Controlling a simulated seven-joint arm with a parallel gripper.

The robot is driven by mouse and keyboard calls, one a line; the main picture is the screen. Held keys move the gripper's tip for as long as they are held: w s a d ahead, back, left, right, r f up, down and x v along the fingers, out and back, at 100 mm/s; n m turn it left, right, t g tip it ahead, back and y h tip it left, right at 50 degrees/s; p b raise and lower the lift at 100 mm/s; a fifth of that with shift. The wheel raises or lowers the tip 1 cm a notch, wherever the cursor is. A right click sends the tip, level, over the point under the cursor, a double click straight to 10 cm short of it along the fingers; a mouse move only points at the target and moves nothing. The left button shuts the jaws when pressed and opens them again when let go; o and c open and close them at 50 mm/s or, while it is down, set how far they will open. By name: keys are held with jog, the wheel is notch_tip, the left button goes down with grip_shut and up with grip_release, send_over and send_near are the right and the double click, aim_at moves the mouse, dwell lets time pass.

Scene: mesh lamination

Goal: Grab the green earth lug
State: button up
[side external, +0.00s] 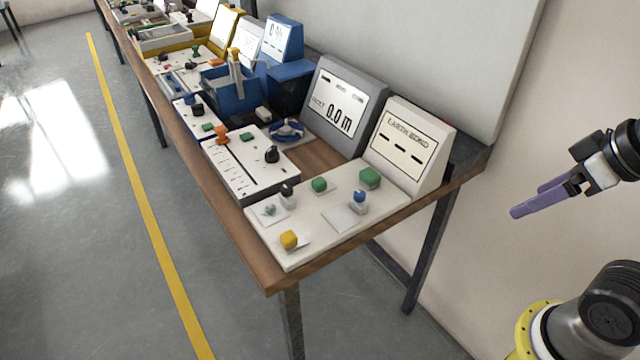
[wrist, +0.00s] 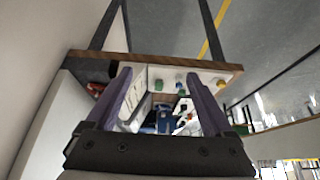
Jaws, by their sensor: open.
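Green pieces stand on the white board (side external: 318,243) at the near end of the bench: a green block (side external: 370,178) by the EARTH BOND panel, a rounder green piece (side external: 319,185) left of it, and a small grey-green piece (side external: 268,210) at the left edge. I cannot tell which is the earth lug. Green also shows between my fingers in the wrist view (wrist: 158,84). My gripper (side external: 528,200) has purple fingers, open and empty, in the air right of the bench, well apart from the board. The fingers spread to either side in the wrist view (wrist: 158,76).
A blue-topped piece (side external: 360,198), a black-topped piece (side external: 287,191) and a yellow knob (side external: 288,239) share the board. The EARTH BOND panel (side external: 408,148) and a grey meter stand (side external: 342,105) rise behind. Between gripper and bench there is free air.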

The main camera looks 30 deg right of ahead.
jog(key=shift+c, duration=1.4)
